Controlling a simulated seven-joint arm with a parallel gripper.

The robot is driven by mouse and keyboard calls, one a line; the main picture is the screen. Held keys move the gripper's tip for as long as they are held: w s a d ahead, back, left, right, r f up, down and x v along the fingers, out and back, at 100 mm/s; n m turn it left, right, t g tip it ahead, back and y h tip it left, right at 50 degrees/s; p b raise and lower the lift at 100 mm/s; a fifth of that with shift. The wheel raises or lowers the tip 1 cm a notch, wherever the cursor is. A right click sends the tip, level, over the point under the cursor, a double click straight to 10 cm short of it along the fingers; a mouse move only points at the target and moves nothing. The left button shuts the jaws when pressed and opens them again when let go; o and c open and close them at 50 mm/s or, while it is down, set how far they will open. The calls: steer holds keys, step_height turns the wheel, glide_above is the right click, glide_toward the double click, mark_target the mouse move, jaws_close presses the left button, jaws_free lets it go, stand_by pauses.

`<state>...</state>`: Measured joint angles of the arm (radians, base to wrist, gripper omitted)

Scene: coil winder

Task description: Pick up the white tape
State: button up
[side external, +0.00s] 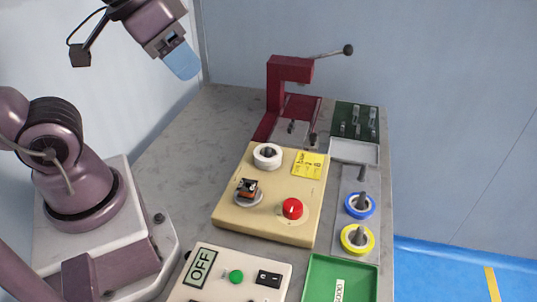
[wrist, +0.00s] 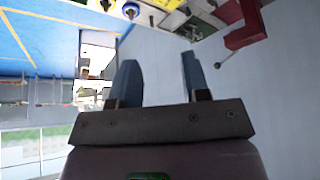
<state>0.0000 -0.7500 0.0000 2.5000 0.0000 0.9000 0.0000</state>
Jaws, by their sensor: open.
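The white tape (side external: 267,156) is a white ring around a dark post at the back left of the beige board (side external: 232,215) in the side view. My gripper (side external: 183,66) is high at the upper left of that view, well above and apart from the tape. In the wrist view my gripper (wrist: 158,72) shows two blue fingers spread apart with nothing between them. I cannot make out the white tape in the wrist view.
A red press (side external: 290,70) with a long lever stands behind the board. Blue tape (side external: 360,206) and yellow tape (side external: 357,240) sit on posts at the right. A red knob (side external: 292,208) and a yellow note (side external: 308,165) are on the board. A green tray (side external: 318,265) is in front.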

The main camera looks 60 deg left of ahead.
steer(key=o, duration=1.1)
steer(key=n+g+y, duration=0.2)
steer(key=n+y, duration=0.1)
steer(key=n, duration=0.6)
glide_toward(267, 149)
steer(key=x, duration=1)
steer(key=shift+f, duration=0.1)
